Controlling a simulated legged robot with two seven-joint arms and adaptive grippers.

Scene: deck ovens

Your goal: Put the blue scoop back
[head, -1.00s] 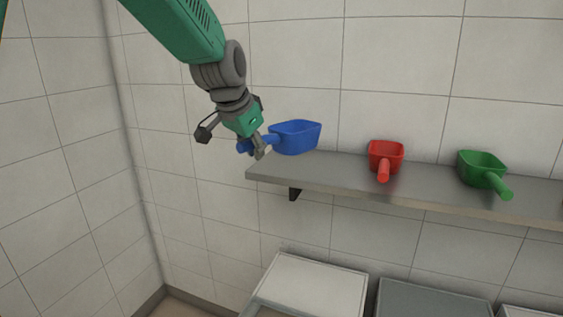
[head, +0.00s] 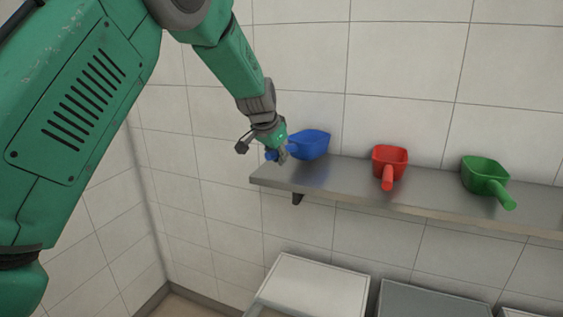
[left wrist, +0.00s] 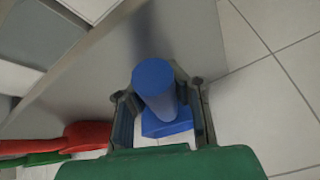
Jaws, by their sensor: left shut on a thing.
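The blue scoop (head: 311,145) is at the left end of the grey wall shelf (head: 333,184), its bowl toward the wall. I cannot tell for sure whether it rests on the shelf or is held just above it. My left gripper (head: 280,154) is shut on the scoop's handle. In the left wrist view the blue handle (left wrist: 154,82) stands between the two fingers of the left gripper (left wrist: 160,110), with part of the bowl behind it. My right gripper is not in view.
A red scoop (head: 390,160) and a green scoop (head: 484,174) lie on the shelf to the right, handles pointing out. Below are a white-lidded bin (head: 318,285) and a grey-lidded bin (head: 430,300). The shelf between the blue and red scoops is clear.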

